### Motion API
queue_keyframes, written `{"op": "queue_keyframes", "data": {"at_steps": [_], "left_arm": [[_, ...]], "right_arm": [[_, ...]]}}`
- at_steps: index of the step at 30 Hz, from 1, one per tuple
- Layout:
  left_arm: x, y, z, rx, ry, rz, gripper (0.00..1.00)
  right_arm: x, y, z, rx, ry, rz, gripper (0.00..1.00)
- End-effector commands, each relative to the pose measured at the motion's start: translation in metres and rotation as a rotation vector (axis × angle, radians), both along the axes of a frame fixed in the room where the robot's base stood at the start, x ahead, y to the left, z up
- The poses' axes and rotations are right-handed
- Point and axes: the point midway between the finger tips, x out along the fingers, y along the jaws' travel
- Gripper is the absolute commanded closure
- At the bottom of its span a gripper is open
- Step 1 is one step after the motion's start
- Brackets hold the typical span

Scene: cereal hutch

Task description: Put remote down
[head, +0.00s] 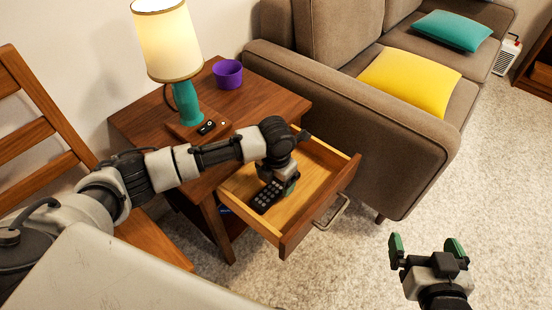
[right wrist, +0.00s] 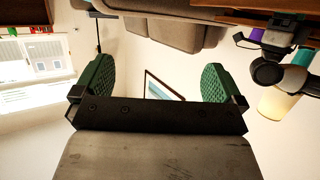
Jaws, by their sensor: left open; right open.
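A black remote (head: 267,197) with light buttons lies in the open drawer (head: 322,184) of the wooden side table, near the drawer's left side. My left gripper (head: 284,187) reaches down into the drawer right at the remote. It is open, and its fingers are mostly hidden under the wrist. Whether a finger touches the remote cannot be told. My right gripper (head: 428,246) is open and empty above the carpet at the lower right. Its green pads also show in the right wrist view (right wrist: 158,85), with nothing between them.
A brown sofa (head: 370,125) is close on the right. A wooden chair (head: 40,110) stands left. Carpet in front is clear.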

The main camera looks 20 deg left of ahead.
Motion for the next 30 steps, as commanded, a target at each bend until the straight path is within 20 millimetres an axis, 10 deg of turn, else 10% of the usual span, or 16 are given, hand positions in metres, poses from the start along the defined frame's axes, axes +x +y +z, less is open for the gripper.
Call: {"op": "queue_keyframes", "data": {"at_steps": [16,30], "left_arm": [[0.001,0.0,0.08,0.001,-0.001,-0.001,0.22],[0.0,0.0,0.099,0.0,0.001,0.0,0.22]], "right_arm": [[-0.063,-0.028,-0.051,-0.132,0.576,-0.042,0.0],[-0.087,-0.036,-0.061,-0.164,0.731,-0.054,0.0]]}}
